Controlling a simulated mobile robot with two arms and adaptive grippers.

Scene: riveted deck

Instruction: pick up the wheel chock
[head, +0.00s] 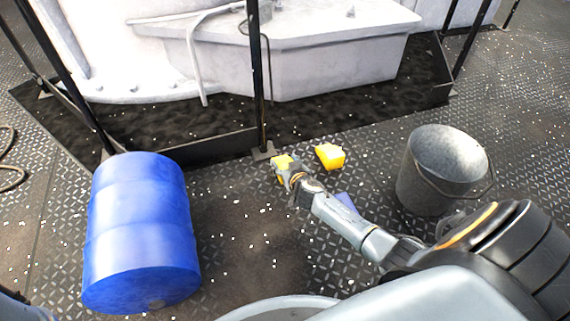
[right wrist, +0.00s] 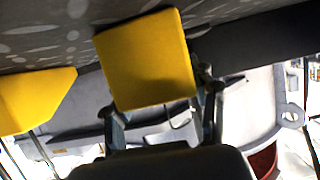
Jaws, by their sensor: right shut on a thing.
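A yellow wheel chock (head: 281,164) is in my right gripper (head: 286,171), near the foot of a black post in the head view. In the right wrist view the chock (right wrist: 147,58) shows as a flat yellow face between the two fingers of the right gripper (right wrist: 162,100), which is shut on it. Whether it touches the deck is hard to tell. A second yellow block (head: 330,156) lies on the deck just right of the gripper; a yellow block also shows at the left edge of the wrist view (right wrist: 35,98). My left gripper is not in view.
A blue barrel (head: 140,235) stands on the left, a metal bucket (head: 440,170) on the right. Black posts and a low black edge (head: 200,150) border the white machinery behind. Deck between barrel and arm is clear.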

